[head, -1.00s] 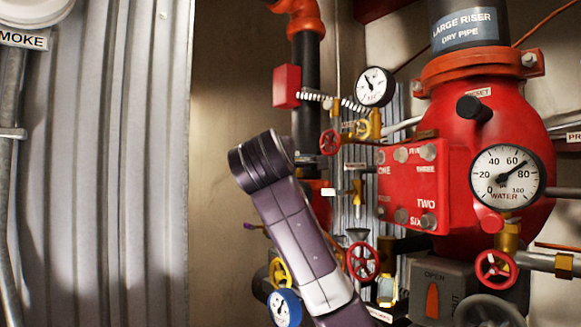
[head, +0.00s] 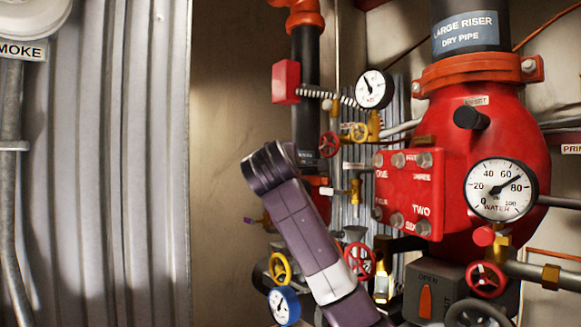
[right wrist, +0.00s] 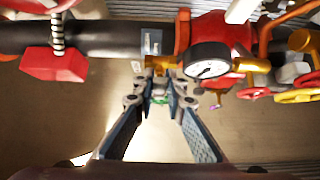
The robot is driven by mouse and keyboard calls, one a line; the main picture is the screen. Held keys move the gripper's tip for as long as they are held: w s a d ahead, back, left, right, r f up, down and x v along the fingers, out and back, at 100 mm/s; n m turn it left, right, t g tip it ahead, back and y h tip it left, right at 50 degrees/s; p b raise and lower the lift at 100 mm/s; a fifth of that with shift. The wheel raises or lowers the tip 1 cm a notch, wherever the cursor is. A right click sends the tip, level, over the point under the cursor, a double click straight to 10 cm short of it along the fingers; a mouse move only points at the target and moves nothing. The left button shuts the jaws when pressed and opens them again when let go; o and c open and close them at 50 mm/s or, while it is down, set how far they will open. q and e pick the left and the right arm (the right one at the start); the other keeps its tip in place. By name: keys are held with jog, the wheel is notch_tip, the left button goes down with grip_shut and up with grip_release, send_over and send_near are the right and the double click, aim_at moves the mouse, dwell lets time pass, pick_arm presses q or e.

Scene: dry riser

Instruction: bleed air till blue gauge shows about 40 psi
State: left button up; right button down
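The blue-rimmed gauge (head: 284,305) is at the lower left of the riser in the head view; its face is too small to read. A yellow handwheel (head: 280,268) sits just above it and a red handwheel (head: 360,262) to its right. My purple arm link (head: 300,220) crosses in front of the pipework; no gripper shows in the head view. In the right wrist view, my right gripper (right wrist: 164,92) has its fingers apart, with a small green part between their far ends. A brass fitting (right wrist: 160,64) on the dark pipe is just beyond.
The black-rimmed water gauge (head: 501,189) has its needle near 80. Another black-rimmed gauge (head: 374,89) is higher up. The red riser body (head: 500,120) and the bolted red plate (head: 408,190) fill the right.

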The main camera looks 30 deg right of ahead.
jog(key=shift+f+b, duration=0.3)
jog(key=shift+b, duration=0.35)
pick_arm(q)
notch_tip(320, 180, down, 9)
jog(key=b, duration=0.7)
jog(key=shift+s+a+b, duration=0.15)
jog(key=shift+a+b, duration=0.1)
jog(key=shift+b, duration=0.15)
pick_arm(e)
jog(key=m+h, duration=0.1)
jog(key=f+m+t+h, duration=0.1)
jog(key=m, duration=0.1)
jog(key=m+t+h, duration=0.1)
jog(key=m+h, duration=0.1)
jog(key=shift+w+f, duration=0.15)
jog(key=shift+w, duration=0.1)
jog(key=shift+m, duration=0.3)
